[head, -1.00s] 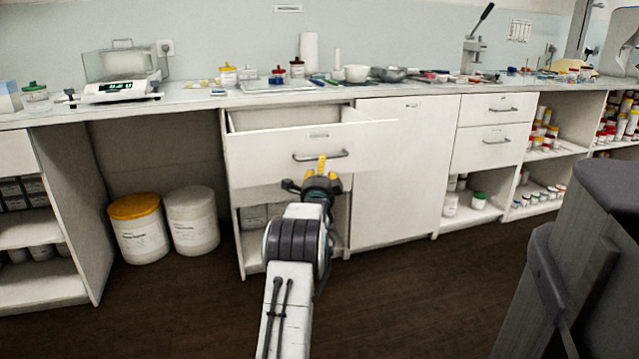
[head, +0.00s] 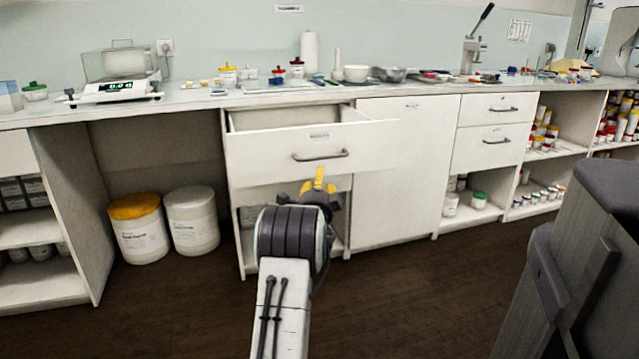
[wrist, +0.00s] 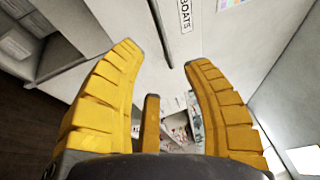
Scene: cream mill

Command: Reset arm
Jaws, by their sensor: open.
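My gripper (head: 318,181) is in front of the open drawer (head: 275,146), below its bar handle (head: 320,155) in the head view. In the wrist view my gripper (wrist: 165,75) shows its yellow fingers spread wide, with nothing between them. The drawer front (wrist: 165,22) lies beyond the fingers there, with a label reading "BOATS" and the dark handle crossing near the top. The drawer stands pulled out of the cabinet under the counter. My gripper looks apart from the handle.
A yellow-lidded tub (head: 138,230) and a white tub (head: 192,222) stand on the floor to the left. The counter (head: 200,98) above holds a balance (head: 115,88), bowls and jars. A closed cabinet door (head: 403,170) is right of the drawer. Dark floor lies clear in front.

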